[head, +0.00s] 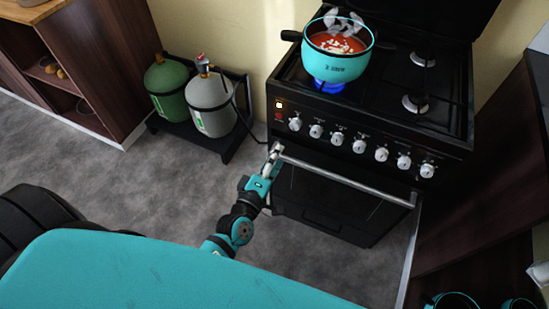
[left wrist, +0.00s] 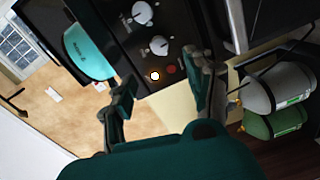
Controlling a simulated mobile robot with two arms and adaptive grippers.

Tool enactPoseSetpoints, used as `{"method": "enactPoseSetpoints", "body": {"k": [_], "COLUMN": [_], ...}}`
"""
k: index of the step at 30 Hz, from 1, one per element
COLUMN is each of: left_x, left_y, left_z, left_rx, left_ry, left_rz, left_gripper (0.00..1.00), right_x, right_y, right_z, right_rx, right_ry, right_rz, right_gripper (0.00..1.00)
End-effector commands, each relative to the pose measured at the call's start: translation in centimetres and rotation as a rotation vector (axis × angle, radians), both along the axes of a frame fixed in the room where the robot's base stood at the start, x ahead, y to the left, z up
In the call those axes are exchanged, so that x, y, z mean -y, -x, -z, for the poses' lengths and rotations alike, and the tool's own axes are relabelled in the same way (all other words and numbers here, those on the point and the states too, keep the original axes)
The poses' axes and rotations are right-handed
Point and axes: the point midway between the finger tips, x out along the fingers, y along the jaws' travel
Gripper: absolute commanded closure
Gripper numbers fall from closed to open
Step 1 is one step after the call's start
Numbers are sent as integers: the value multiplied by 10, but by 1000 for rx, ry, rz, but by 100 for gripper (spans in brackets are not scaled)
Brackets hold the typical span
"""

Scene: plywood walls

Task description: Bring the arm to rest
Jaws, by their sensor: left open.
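My left arm (head: 240,225) is teal and black and reaches up from the bottom middle of the head view. My left gripper (head: 275,153) is at the left end of the oven's metal handle (head: 345,177); I cannot tell whether it touches it. In the left wrist view, its two fingers stand wide apart with nothing between them, and the gripper (left wrist: 166,72) faces the stove's knob panel. My right gripper is not in view.
The black stove (head: 365,120) carries a teal pot (head: 338,63) of red food over a blue flame. Green (head: 170,88) and grey (head: 210,103) gas cylinders stand left of it. A wooden cabinet (head: 85,60) is at the far left. Grey floor (head: 120,170) lies clear in between.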

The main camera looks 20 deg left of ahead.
Motion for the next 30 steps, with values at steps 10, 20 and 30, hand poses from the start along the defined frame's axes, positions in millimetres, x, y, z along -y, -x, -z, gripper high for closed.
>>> {"method": "enactPoseSetpoints", "body": {"k": [10, 20, 30], "left_x": [0, 3, 15], "left_y": [1, 4, 91], "left_z": [0, 21, 228], "left_rx": [0, -44, -484], "left_ry": [0, -47, -582], "left_rz": [0, 17, 306], "left_gripper": [46, 46, 46], "right_x": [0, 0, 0], "right_y": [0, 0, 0], "right_z": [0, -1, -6], "right_rx": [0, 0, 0], "right_ry": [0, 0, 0], "right_rz": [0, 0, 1], "right_gripper": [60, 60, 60]}}
